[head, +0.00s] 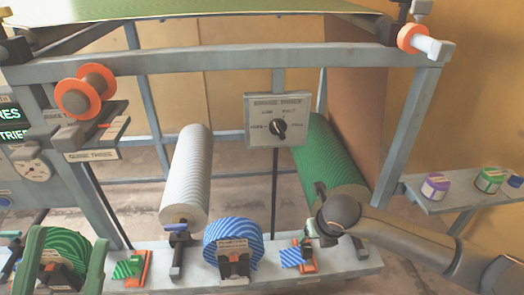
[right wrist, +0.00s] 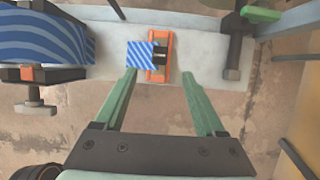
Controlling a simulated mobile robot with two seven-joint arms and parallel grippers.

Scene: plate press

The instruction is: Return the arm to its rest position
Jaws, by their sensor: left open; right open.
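My right gripper (head: 310,228) reaches in from the right over the front bench, small and partly hidden by its own wrist. In the right wrist view it (right wrist: 159,75) is open, with nothing between its green fingers. A small blue-striped block (right wrist: 140,55) in an orange holder (right wrist: 167,62) lies just beyond the fingertips; they also show in the head view, as block (head: 291,257) and holder (head: 307,262). My left gripper (head: 64,236) shows as two spread green fingers at the lower left, in front of a green-striped roll (head: 68,248). Whether they touch it is unclear.
A blue-striped roll (head: 233,242) stands mid-bench (head: 200,275), beside a green-striped block (head: 124,269). Behind are a grey roller (head: 192,175), a green roller (head: 325,155) and a dial box (head: 277,119). A shelf (head: 455,199) with jars is at right, near my right arm.

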